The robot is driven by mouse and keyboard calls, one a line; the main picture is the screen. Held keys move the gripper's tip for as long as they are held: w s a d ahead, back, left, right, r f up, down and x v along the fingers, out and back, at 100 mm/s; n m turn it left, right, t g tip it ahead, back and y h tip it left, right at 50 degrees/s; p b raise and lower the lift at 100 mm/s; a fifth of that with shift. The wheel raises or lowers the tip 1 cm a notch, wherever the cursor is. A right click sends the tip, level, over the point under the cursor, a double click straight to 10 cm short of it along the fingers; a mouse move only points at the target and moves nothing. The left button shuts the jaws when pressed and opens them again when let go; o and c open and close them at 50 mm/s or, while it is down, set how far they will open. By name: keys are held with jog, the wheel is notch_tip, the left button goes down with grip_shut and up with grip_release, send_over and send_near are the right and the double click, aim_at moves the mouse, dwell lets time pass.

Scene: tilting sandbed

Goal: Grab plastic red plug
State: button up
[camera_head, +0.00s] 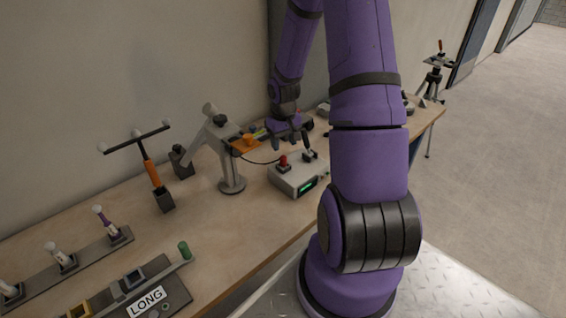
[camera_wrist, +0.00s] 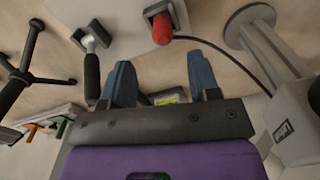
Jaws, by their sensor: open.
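The red plug (camera_head: 283,161) stands in a dark socket on top of a light grey box (camera_head: 298,180) with a green display. It shows in the wrist view (camera_wrist: 162,29) near the top centre, in a grey holder. My gripper (camera_head: 291,145) is above the box, close to the red plug. In the wrist view my gripper (camera_wrist: 161,75) has its two blue fingers spread, with nothing held between them. The red plug lies beyond the fingertips, roughly in line with the gap. I cannot tell the exact distance.
A black-handled plug (camera_head: 308,155) stands on the same box, right of the red one. A dark cable (camera_head: 258,161) runs from the box toward a grey stand (camera_head: 232,185) on the left. Tools crowd the back of the table (camera_head: 205,240); its front has bare wood.

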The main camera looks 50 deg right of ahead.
aim_at(284, 156)
jog(key=shift+s+a+f, duration=0.1)
jog(key=shift+a+f, duration=0.05)
jog(key=shift+f, duration=1.65)
jog(key=shift+s+a+f, duration=0.1)
jog(key=shift+f, duration=1.7)
jog(key=c, duration=1)
